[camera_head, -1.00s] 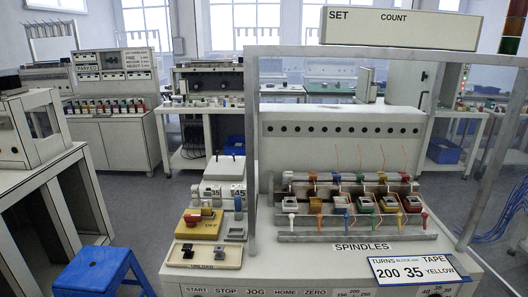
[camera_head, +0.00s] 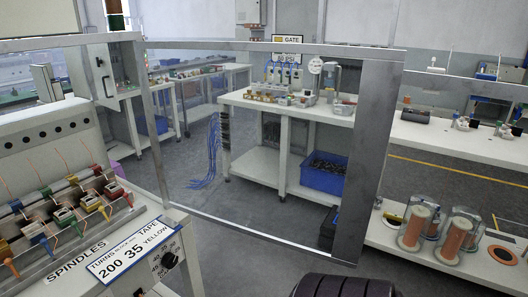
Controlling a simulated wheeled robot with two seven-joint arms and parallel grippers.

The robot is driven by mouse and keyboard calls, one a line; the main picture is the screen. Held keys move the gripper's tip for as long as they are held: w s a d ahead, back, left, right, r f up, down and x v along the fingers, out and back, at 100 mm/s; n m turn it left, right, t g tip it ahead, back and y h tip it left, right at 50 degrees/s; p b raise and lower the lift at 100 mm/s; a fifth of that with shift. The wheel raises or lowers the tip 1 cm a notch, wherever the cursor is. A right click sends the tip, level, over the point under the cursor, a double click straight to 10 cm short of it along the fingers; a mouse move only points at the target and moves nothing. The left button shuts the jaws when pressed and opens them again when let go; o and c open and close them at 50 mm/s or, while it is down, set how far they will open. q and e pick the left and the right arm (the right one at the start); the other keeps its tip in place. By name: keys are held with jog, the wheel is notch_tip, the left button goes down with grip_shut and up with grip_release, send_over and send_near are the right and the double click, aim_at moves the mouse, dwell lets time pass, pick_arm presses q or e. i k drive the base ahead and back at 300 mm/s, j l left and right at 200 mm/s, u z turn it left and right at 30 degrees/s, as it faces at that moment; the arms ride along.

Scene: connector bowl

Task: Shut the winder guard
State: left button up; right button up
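The winder guard (camera_head: 375,160) is a clear panel in a grey metal frame. It stands swung out to the right of the winder, clear of the spindles. Its left side meets an upright post (camera_head: 152,130) at the winder's right side; its thick free edge is on the right. The winder (camera_head: 52,130) is at the left, with a row of spindles (camera_head: 62,215) carrying coloured bobbins and copper wires. The spindle area is uncovered from the front. Neither of my grippers is in view.
Behind the guard are a white bench (camera_head: 285,110) and a blue bin (camera_head: 325,172). A low bench (camera_head: 420,255) with large copper wire spools stands at the right. Floor shows beneath the guard.

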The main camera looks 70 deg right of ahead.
aim_at(383, 68)
jog(key=k+l, duration=0.2)
jog(key=l, duration=0.2)
jog(key=k+l, duration=0.2)
jog(key=l, duration=0.2)
jog(key=k+l+u, duration=0.1)
jog(key=l, duration=0.3)
jog(key=k+l, duration=0.5)
jog(key=l, duration=0.25)
jog(key=i+l, duration=0.1)
jog(key=l, duration=0.25)
jog(key=i+l+u, duration=0.1)
jog(key=l, duration=0.25)
jog(key=i+l, duration=0.1)
jog(key=l, duration=0.25)
jog(key=i+l, duration=0.1)
jog(key=l, duration=0.25)
jog(key=k+l, duration=0.15)
jog(key=k, duration=0.15)
jog(key=l+u, duration=0.05)
